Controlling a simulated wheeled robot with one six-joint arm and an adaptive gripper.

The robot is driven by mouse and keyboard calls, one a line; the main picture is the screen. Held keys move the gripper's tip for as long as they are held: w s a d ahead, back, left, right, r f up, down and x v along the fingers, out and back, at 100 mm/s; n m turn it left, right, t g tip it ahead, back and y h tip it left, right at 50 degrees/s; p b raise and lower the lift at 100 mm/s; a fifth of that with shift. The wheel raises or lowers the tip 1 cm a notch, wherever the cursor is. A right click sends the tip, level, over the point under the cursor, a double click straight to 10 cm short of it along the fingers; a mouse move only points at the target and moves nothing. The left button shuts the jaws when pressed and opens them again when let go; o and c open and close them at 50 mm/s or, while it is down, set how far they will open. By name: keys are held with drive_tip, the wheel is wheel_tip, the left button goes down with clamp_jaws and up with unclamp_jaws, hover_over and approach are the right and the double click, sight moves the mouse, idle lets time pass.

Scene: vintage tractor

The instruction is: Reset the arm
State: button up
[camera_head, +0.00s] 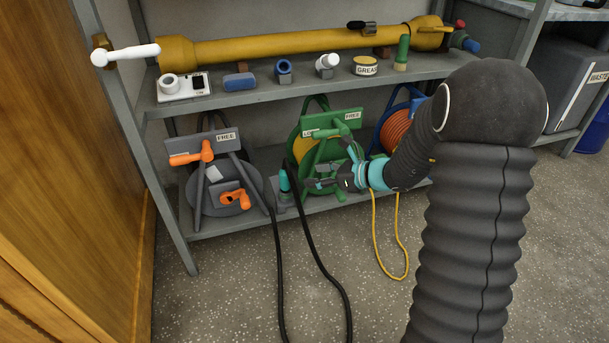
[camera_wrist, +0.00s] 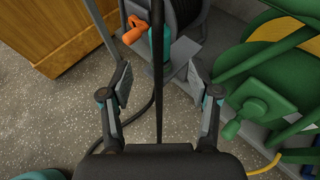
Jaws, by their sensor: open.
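My gripper (camera_head: 332,168) is in front of the lower shelf, close to the green hose reel (camera_head: 308,150) in the head view. Its two dark fingers are spread apart in the wrist view (camera_wrist: 163,92), with nothing clamped between them. A black hose (camera_wrist: 158,80) runs through the gap between the fingers in that picture; I cannot tell its depth. My arm comes in from the lower right and bends toward the shelf.
The grey shelf (camera_head: 240,95) holds a long yellow shaft (camera_head: 270,48) above and a grey reel with orange handles (camera_head: 222,180) and an orange-hose reel (camera_head: 397,130) below. A wooden cabinet (camera_head: 70,130) stands left. Hoses cross the floor, which is otherwise mostly clear.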

drive_tip(key=shift+s+d+r, duration=0.2)
drive_tip(key=shift+s+d, duration=0.05)
drive_tip(key=shift+d, duration=0.1)
